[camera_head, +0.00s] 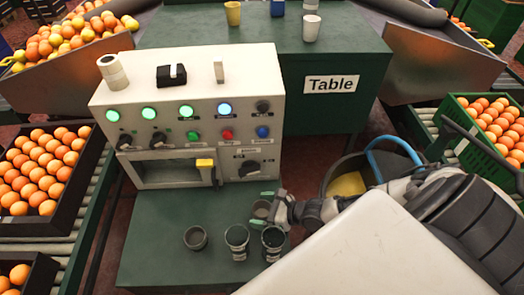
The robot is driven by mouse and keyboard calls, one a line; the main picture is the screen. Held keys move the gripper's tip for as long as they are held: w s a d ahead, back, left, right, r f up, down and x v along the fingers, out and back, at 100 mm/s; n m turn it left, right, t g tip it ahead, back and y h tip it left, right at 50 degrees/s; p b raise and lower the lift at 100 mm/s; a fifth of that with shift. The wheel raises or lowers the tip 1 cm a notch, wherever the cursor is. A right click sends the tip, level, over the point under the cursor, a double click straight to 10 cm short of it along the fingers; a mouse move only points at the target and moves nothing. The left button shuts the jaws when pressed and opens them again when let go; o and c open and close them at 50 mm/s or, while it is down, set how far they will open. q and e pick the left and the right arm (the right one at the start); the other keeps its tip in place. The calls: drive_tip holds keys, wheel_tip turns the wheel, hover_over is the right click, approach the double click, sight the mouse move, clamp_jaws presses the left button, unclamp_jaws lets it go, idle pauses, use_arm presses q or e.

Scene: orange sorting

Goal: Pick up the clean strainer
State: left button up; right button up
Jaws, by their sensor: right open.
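Several small cup-shaped things stand on the low green bench (150,240) in front of the control box. A grey one (195,238) is at the left, a dark one with a pale rim (237,238) is in the middle, and a dark one (272,239) is at the right. Another greyish cup (261,209) stands behind them, at my right gripper. I cannot tell which of them is the clean strainer. My right gripper (261,208) reaches in from the right; its green-tipped fingers are open around or just beside this rear cup. My left gripper is not in view.
The control box (190,115) with lit buttons stands behind the cups. A green table (335,60) with cups is behind it. A dark bucket (350,170) is right of the bench. Crates of oranges (45,175) flank both sides. The bench's left part is clear.

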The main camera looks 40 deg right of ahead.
drive_tip(key=shift+w+a+f, duration=0.15)
drive_tip(key=shift+w+a, duration=0.1)
drive_tip(key=shift+c, duration=0.3)
drive_tip(key=c, duration=0.9)
drive_tip(key=shift+c, duration=0.3)
